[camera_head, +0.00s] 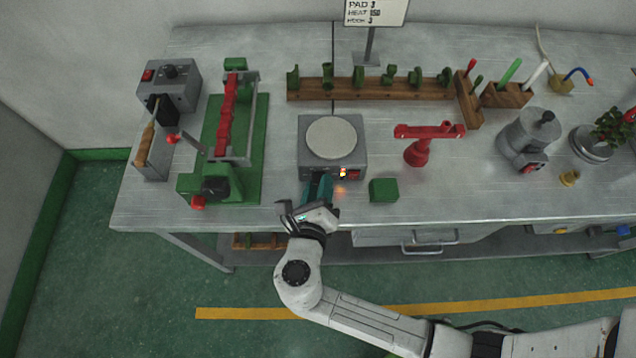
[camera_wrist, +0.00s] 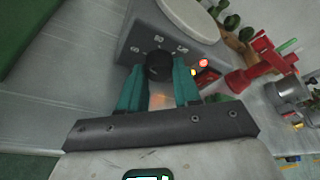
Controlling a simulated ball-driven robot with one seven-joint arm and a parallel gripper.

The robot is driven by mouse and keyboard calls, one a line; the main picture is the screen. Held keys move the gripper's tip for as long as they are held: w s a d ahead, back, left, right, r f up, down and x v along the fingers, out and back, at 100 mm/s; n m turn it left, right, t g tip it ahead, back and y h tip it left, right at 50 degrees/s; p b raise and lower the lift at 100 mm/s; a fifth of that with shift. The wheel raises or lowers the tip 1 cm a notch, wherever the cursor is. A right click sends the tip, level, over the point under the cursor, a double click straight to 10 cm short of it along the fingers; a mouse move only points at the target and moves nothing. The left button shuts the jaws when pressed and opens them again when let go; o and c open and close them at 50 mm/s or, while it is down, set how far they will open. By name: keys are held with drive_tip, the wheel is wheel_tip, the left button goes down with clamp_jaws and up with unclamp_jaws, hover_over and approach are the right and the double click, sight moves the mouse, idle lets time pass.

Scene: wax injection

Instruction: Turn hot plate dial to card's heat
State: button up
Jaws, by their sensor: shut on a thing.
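The hot plate (camera_head: 307,130) is a grey box with a round pale plate on top, near the front of the bench. Its black dial (camera_wrist: 158,66) sits on the front face among number marks; the pointer is too small to read. My gripper (camera_wrist: 160,80) has its teal fingers on both sides of the dial and is shut on it. In the head view my gripper (camera_head: 318,188) hides the dial. An orange light (camera_head: 342,173) glows beside a red switch (camera_head: 354,175).
A green block (camera_head: 383,190) lies just right of the hot plate, and a red stand (camera_head: 418,150) is beyond it. A green-based press (camera_head: 250,185) stands to the left. A wooden rack (camera_head: 400,88) with green pieces runs behind. Bare bench lies between these.

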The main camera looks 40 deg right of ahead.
drive_tip(key=m+y+p, duration=0.1)
drive_tip(key=m, duration=0.1)
drive_tip(key=shift+s+m+t+p, duration=0.1)
drive_tip(key=shift+m+t+p, duration=0.2)
drive_tip(key=shift+t+p, duration=0.1)
drive_tip(key=m+t+y, duration=0.1)
drive_tip(key=m, duration=0.1)
drive_tip(key=shift+d+f+m+y, duration=0.1)
drive_tip(key=shift+d+m+y, duration=0.05)
drive_tip(key=shift+m+y, duration=0.2)
drive_tip(key=m+b, duration=0.1)
drive_tip(key=m+t+y+b, duration=0.1)
drive_tip(key=m+b, duration=0.1)
drive_tip(key=shift+s+f+y+b, duration=0.1)
drive_tip(key=shift+f+y+b, duration=0.1)
drive_tip(key=shift+y+b, duration=0.1)
drive_tip(key=shift+d+m+t+b, duration=0.1)
drive_tip(key=shift+m+t+b, duration=0.4)
drive_tip(key=shift+m+b, duration=0.4)
drive_tip(key=shift+r+m+y+b, duration=0.15)
drive_tip(key=shift+m+y+b, duration=0.25)
drive_tip(key=shift+b, duration=0.35)
drive_tip(key=o, duration=0.8)
drive_tip(key=shift+c, duration=0.2)
drive_tip(key=shift+r, duration=0.1)
